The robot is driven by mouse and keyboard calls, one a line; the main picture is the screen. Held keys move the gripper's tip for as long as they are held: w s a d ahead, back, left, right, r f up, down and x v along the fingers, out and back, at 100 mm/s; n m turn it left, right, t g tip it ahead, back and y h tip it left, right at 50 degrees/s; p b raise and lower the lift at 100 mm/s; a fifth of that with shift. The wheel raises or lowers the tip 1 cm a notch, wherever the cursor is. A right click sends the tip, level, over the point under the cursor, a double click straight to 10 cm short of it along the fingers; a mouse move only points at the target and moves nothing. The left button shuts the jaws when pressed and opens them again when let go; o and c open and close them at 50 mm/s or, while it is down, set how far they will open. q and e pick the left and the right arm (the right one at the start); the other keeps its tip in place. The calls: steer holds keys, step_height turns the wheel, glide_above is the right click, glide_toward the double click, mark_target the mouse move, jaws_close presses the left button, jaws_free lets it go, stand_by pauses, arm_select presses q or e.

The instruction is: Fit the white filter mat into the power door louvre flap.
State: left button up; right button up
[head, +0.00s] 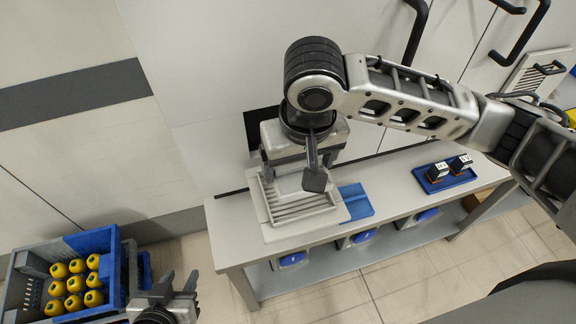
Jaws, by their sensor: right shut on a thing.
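A pale louvre flap (302,211) with a slatted frame lies tilted below the dark opening in the cabinet wall, over the left end of the bench. My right gripper (292,172) is directly above it, shut on a flat pale piece that looks like the white filter mat (289,181). The gripper and its fingers cover part of the piece, and I cannot tell whether it touches the flap. My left gripper (171,287) is low at the left, open and empty, beside a crate.
A blue mat (355,201) lies on the bench (390,208). A blue tray (447,181) holds two dark labelled boxes. Blue-fronted bins (293,260) sit below. A grey-blue crate (118,262) holds several yellow items at lower left. Another louvre (532,75) is at upper right.

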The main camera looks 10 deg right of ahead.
mark_target(297, 171)
steer(key=shift+w+a+f, duration=0.1)
steer(key=shift+w+f, duration=0.05)
steer(key=shift+f, duration=0.25)
steer(key=f+b, duration=0.3)
steer(key=shift+w+b, duration=0.2)
steer(key=shift+b, duration=0.15)
steer(key=shift+f+b, duration=0.2)
steer(key=shift+b, duration=0.3)
arm_select(q)
step_height(297, 171, down, 2)
steer(key=shift+d+f, duration=0.15)
steer(key=shift+f, duration=0.05)
arm_select(e)
steer(key=shift+s+r, duration=0.1)
steer(key=shift+r, duration=0.1)
steer(key=shift+f, duration=0.1)
steer(key=shift+f, duration=0.5)
steer(key=o, duration=0.9)
steer(key=shift+c, duration=0.2)
arm_select(q)
steer(key=shift+s, duration=0.1)
